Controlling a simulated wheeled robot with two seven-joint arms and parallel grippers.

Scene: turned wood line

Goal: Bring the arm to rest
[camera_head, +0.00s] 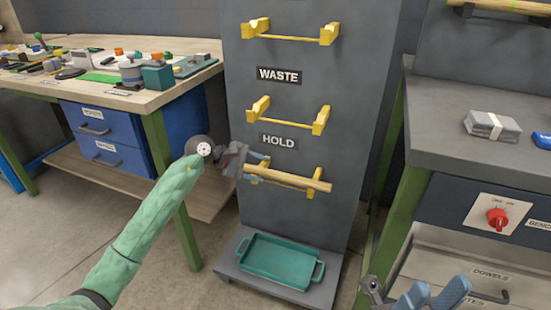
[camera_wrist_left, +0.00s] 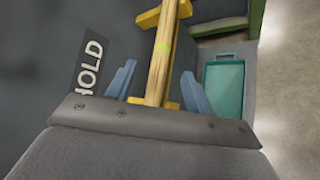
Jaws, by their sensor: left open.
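My left arm, in a green sleeve, reaches to the rack below the HOLD label. Its gripper (camera_head: 258,171) is open at the left end of a pale wooden dowel (camera_head: 295,179). The dowel lies on the lowest pair of yellow brackets (camera_head: 311,191). In the left wrist view the dowel (camera_wrist_left: 160,62) runs between the two blue fingers, with a gap on each side, and has a green mark. My right gripper (camera_head: 434,296) is at the bottom right edge, partly cut off, with its blue fingers apart and nothing seen between them.
A green tray (camera_head: 278,260) sits on the rack's base and looks empty. A cluttered workbench (camera_head: 150,100) stands at left. Two higher bracket pairs look empty.

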